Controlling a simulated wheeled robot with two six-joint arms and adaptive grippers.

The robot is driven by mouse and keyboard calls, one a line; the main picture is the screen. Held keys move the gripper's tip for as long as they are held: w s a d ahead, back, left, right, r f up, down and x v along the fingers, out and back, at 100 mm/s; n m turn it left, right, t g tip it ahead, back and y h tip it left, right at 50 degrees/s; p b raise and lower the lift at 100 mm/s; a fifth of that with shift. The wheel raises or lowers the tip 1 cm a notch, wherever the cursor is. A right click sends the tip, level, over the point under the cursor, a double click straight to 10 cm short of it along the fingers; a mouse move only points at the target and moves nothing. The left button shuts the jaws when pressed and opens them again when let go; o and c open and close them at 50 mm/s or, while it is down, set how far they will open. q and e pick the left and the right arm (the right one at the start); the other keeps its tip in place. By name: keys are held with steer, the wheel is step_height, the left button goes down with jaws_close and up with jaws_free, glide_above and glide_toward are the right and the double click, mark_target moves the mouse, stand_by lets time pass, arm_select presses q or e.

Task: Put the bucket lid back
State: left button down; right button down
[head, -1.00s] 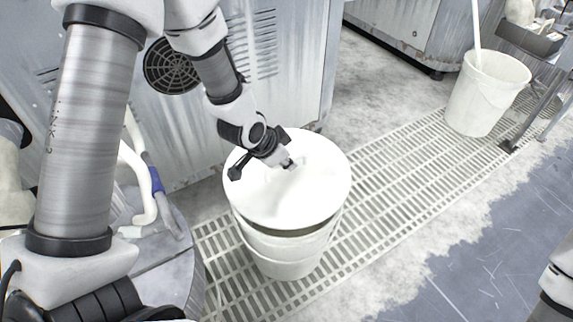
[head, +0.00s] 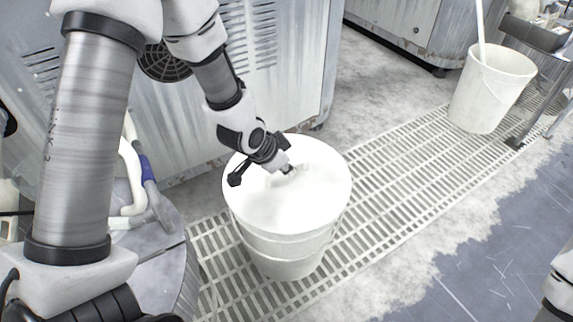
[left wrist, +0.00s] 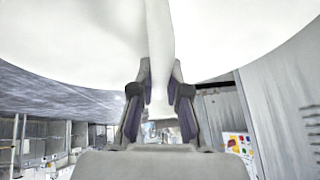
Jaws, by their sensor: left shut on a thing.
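The white round lid (head: 308,196) lies over the top of the white bucket (head: 288,266), which stands on the slatted floor grating. The lid looks nearly level, and no dark gap shows along its front edge. Its far side is partly hidden by my gripper. My left gripper (head: 289,170) is at the top of the lid, shut on its handle. In the left wrist view, the fingers (left wrist: 160,100) close on both sides of the white handle (left wrist: 159,38), with the lid's surface (left wrist: 75,30) filling the top. My right gripper is not in view.
Another white bucket (head: 491,88) with a stick in it stands at the back right. A grey machine cabinet (head: 285,85) is close behind the lidded bucket. A round grey metal surface (head: 160,280) is at the left. The grating (head: 400,170) to the right is clear.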

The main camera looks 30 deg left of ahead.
arm_select(q)
steer(key=shift+f, duration=0.4)
steer(key=c, duration=1.1)
jaws_free()
steer(key=v, duration=1.2)
steer(key=shift+s+f, duration=0.1)
